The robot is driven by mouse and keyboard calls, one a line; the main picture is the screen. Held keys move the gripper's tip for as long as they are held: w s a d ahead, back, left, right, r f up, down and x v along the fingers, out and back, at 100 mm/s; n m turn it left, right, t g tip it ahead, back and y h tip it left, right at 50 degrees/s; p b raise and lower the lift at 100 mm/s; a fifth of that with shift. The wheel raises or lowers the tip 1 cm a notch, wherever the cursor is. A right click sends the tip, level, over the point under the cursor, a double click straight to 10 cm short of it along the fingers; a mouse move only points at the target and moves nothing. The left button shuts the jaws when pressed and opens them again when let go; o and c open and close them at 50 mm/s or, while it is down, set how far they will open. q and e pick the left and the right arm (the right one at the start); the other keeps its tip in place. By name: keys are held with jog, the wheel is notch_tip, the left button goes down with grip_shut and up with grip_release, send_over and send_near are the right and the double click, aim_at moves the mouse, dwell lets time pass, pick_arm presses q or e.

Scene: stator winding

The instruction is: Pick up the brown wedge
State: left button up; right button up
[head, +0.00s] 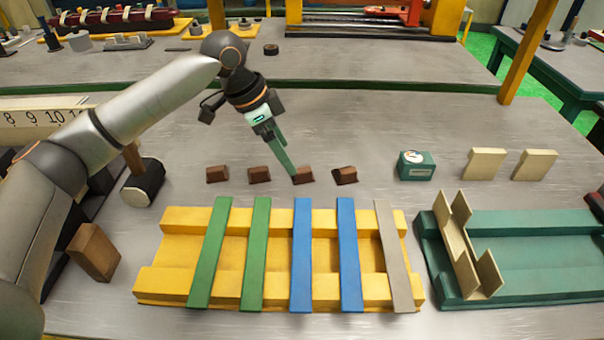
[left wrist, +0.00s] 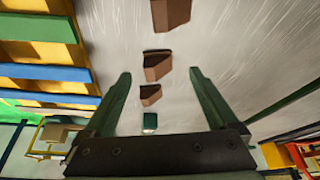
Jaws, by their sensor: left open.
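Several brown wedges stand in a row on the grey table behind the yellow rack. In the head view they are the far-left wedge (head: 217,175), the second wedge (head: 259,174), the third wedge (head: 304,175) and the right wedge (head: 345,176). My left gripper (head: 291,172) points down with its green fingers at the third wedge, partly covering it. In the left wrist view the open fingers (left wrist: 160,74) have a brown wedge (left wrist: 157,66) between them in the picture. I cannot tell whether they touch it. My right gripper is not in view.
The yellow rack (head: 172,218) carries green, blue and beige strips. A green box (head: 415,166) and two beige blocks (head: 484,163) stand to the right, behind a green rack (head: 540,222). A hammer (head: 143,182) and a brown block (head: 94,251) are at the left.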

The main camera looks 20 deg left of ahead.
aim_at(298, 168)
pick_arm(q)
jog(key=x, duration=0.2)
jog(key=b+x, duration=0.1)
jog(key=x, duration=0.2)
jog(key=shift+w+d, duration=0.1)
jog(key=shift+d, duration=0.3)
jog(key=c, duration=1.5)
jog(key=shift+o, duration=0.2)
jog(key=shift+r, duration=0.15)
